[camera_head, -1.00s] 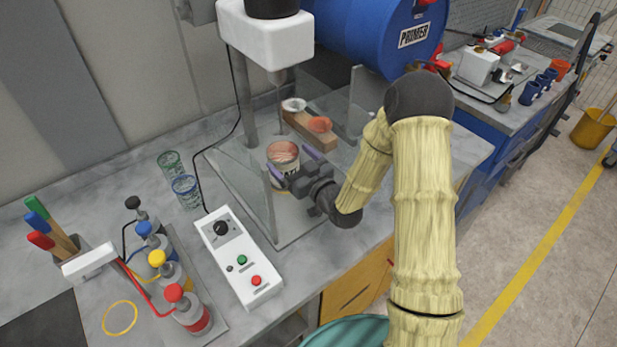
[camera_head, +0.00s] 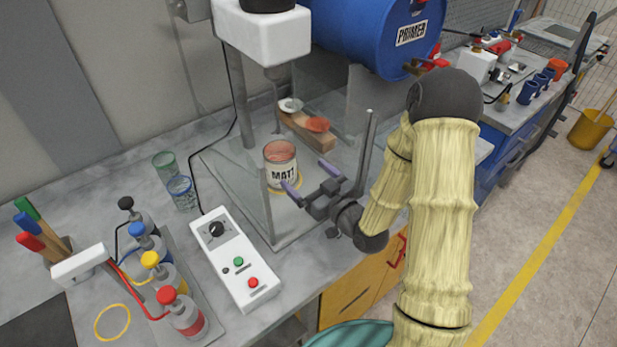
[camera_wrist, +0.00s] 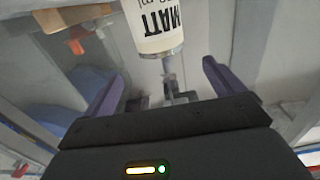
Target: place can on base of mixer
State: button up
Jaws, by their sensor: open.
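The can (camera_head: 281,166), white with a "MATT" label and a reddish open top, stands upright on the base of the mixer (camera_head: 284,236), under the mixer head (camera_head: 262,38). A yellowish ring shows around the can's foot. My gripper (camera_head: 311,185) is open just in front and to the right of the can, with its fingers apart from it. In the wrist view the can (camera_wrist: 156,28) is upside down in the picture, beyond the open purple fingers (camera_wrist: 161,84), with nothing between them.
Clear panels and posts (camera_head: 362,150) flank the mixer base near my gripper. A control box (camera_head: 236,262) is at the front left.

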jog(key=shift+w+d+f+g+h, duration=0.2)
jog(key=shift+d+f+g+h, duration=0.1)
jog(key=shift+f+g+h, duration=0.3)
jog(key=d+g+h, duration=0.1)
jog(key=s+d+f+g+h, duration=0.1)
jog(key=d+h, duration=0.1)
jog(key=d+m+g+h, duration=0.1)
jog(key=shift+s+d+f+h, duration=0.2)
jog(key=shift+s+f+h, duration=0.05)
jog(key=shift+s+h, duration=0.1)
jog(key=s+d+g+h, duration=0.1)
jog(key=s+d+m+g, duration=0.1)
jog(key=s+d+m+g+h, duration=0.1)
jog(key=s+d, duration=0.1)
jog(key=shift+r+h, duration=0.25)
jog(key=shift+h, duration=0.1)
jog(key=s+d+r+m+g, duration=0.1)
jog(key=s+m+g, duration=0.1)
jog(key=s, duration=0.4)
jog(key=s+d+r+m+g+h, duration=0.1)
jog(key=s+r+g, duration=0.1)
jog(key=s, duration=0.4)
jog(key=shift+m+g, duration=0.4)
jog(key=shift+g, duration=0.2)
jog(key=shift+r, duration=0.15)
jog(key=p+v, duration=0.3)
jog(key=shift+w, duration=0.4)
